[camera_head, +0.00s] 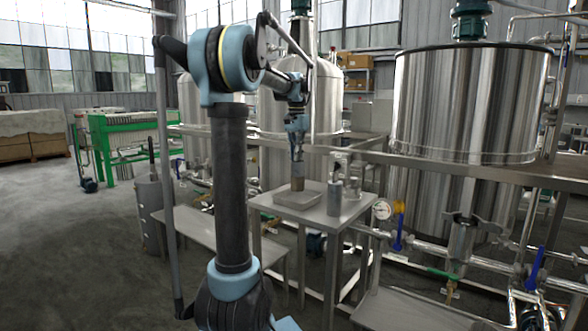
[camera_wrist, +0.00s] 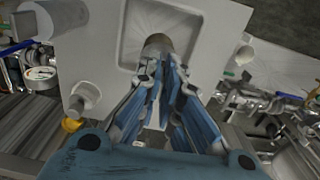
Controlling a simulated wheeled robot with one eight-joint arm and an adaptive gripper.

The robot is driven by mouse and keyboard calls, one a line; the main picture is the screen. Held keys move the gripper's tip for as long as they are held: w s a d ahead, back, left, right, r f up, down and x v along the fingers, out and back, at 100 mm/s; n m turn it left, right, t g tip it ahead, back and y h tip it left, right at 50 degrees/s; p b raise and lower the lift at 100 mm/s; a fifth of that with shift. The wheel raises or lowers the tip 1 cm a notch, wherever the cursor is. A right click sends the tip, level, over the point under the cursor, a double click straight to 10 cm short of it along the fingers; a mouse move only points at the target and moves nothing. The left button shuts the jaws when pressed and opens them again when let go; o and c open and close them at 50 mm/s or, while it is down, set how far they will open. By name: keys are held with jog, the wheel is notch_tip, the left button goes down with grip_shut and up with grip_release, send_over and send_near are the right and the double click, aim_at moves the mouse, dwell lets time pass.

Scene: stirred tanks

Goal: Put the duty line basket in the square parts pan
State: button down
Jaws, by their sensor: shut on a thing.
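In the head view, my gripper (camera_head: 297,150) points down over the small steel table and is shut on the duty line basket (camera_head: 298,184), a small brownish-grey cylinder held upright. The square parts pan (camera_head: 297,204) is a shallow grey pan on the table, directly below the basket. In the wrist view, my gripper's blue fingers (camera_wrist: 163,72) close around the basket (camera_wrist: 158,44), whose top shows between the tips. The pan (camera_wrist: 190,14) shows around the basket as a square recess. I cannot tell whether the basket's bottom touches the pan floor.
A grey cylinder (camera_head: 335,198) stands on the table (camera_head: 348,208) right of the pan, with another fitting (camera_head: 341,163) behind it. A pipe rail and a large steel tank (camera_head: 460,110) are close on the right. A lower bench (camera_head: 215,236) stands to the left.

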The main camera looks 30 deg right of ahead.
aim_at(296, 163)
jog(key=shift+f, duration=2.25)
jog(key=c, duration=1.8)
grip_release()
notch_tip(296, 163, up, 12)
jog(key=shift+r, duration=0.15)
jog(key=s+a+f+n, duration=0.2)
jog(key=a+f, duration=0.2)
jog(key=a, duration=0.4)
jog(key=s+a+f+n+t, duration=0.15)
jog(key=a+f, duration=0.25)
jog(key=a, duration=0.4)
jog(key=s+a+f+n+g, duration=0.1)
jog(key=s+a+f+n, duration=0.2)
jog(key=a, duration=0.6)
jog(key=s+a+f+n, duration=0.2)
jog(key=s+a+f, duration=0.3)
jog(key=f, duration=0.3)
jog(key=s+a+f+n+t, duration=0.1)
jog(key=s+a+f+n, duration=0.2)
jog(key=s+a+f, duration=0.2)
jog(key=s+a+f+n, duration=0.2)
jog(key=s+a+f, duration=0.3)
jog(key=f, duration=0.6)
jog(key=shift+s+f+t, duration=0.15)
jog(key=shift+s+t, duration=0.2)
jog(key=shift+s, duration=0.5)
